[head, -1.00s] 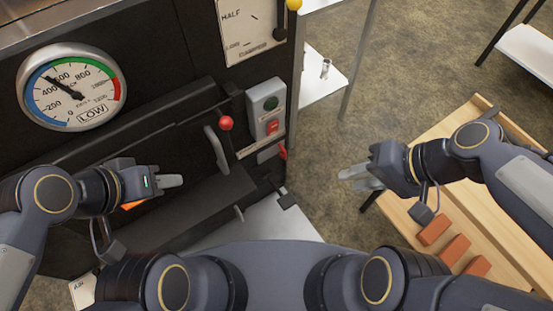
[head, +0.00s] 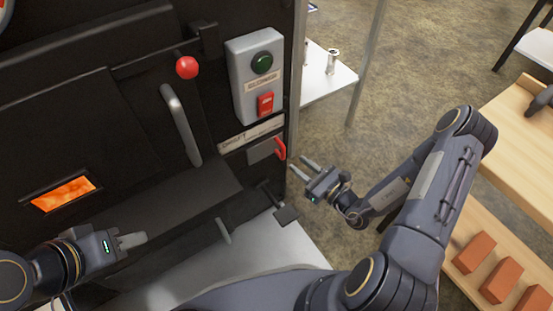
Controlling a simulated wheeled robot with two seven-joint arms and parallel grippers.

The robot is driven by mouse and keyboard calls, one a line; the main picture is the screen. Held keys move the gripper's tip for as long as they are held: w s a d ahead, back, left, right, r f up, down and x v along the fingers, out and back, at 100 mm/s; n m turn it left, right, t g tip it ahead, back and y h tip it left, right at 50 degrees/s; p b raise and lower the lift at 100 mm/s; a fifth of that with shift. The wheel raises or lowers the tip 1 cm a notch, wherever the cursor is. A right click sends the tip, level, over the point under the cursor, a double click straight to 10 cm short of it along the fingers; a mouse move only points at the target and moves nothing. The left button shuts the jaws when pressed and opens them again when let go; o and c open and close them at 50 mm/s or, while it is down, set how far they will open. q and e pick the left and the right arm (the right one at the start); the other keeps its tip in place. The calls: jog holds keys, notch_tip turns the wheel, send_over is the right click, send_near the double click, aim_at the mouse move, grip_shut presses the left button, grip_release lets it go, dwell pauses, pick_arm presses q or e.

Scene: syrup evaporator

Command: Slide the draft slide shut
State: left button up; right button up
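The draft slide is a small grey plate (head: 261,152) with a red handle (head: 281,148) at its right end. It sits under a pale label strip (head: 250,134) on the dark evaporator front, near its right edge. My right gripper (head: 299,165) is just right of and below the red handle. Its two fingers are apart with nothing between them, and they look clear of the handle. My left gripper (head: 144,239) is low on the left, in front of the evaporator and away from the slide. Its fingers overlap in this view, so their gap is hidden.
A grey switch box (head: 256,75) with green and red buttons is above the slide. A red-knobbed lever (head: 187,67) and a grey door handle (head: 180,125) are to its left. A glowing window (head: 63,194) is further left. Bricks (head: 501,280) lie on the wooden bench at right.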

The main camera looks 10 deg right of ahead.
aim_at(283, 156)
jog(key=b+x, duration=0.2)
jog(key=x, duration=0.5)
jog(key=shift+w+a, duration=0.15)
jog(key=shift+w, duration=0.2)
jog(key=shift+f, duration=0.1)
grip_shut()
